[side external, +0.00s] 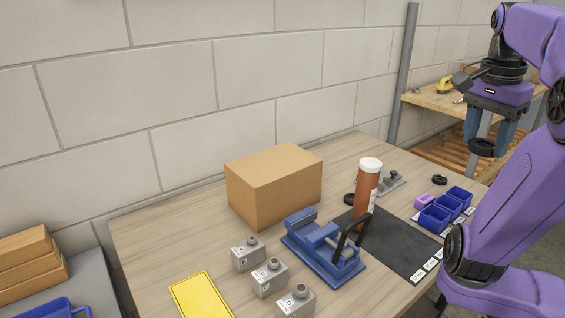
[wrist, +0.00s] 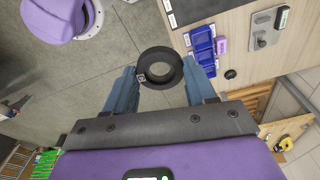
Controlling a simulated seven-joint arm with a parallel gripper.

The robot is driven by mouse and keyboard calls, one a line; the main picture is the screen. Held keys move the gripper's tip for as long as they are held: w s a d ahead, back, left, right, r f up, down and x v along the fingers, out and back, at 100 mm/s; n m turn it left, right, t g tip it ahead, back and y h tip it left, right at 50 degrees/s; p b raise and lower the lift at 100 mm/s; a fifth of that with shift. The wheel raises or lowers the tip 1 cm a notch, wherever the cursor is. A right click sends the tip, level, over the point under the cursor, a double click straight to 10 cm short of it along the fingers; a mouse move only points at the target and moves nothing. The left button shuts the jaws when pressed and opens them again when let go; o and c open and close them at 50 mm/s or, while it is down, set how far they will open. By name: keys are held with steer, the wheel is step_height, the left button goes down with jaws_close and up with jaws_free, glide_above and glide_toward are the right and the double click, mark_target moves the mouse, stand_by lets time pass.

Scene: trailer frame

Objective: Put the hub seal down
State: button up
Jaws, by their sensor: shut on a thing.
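The hub seal is a thick black ring with a small pale tag. It sits between the fingertips of my gripper (side external: 486,140), and the wrist view shows the ring (wrist: 160,52) held flat between the two blue fingers. My gripper is shut on it and points down, high at the right, beyond the table's right side. In the wrist view, grey floor lies beneath the ring and the table edge is to its right. In the side view, the seal (side external: 482,148) shows below the fingers. Other black round parts lie on the table (side external: 439,180), near the bins and beside the canister.
Blue bins (side external: 434,218) and a purple block (side external: 424,201) stand near the right table edge. A dark mat (side external: 400,252) with white labels is partly clear. A tall red-brown canister (side external: 367,198), blue fixture (side external: 322,255), cardboard box (side external: 265,190) and grey blocks (side external: 269,281) crowd the table.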

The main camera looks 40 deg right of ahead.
steer(key=w+r+n, duration=0.1)
steer(key=w+n, duration=0.5)
steer(key=w, duration=0.4)
steer(key=n+t+y, duration=0.1)
steer(key=n+t, duration=0.1)
steer(key=n, duration=1.2)
glide_above(269, 171)
steer(key=s, duration=0.1)
step_height(269, 171, down, 15)
steer(key=shift+s+f, duration=0.1)
steer(key=shift+w+f, duration=0.15)
steer(key=shift+f, duration=0.8)
steer(key=shift+w+f, duration=0.15)
steer(key=shift+f, duration=0.8)
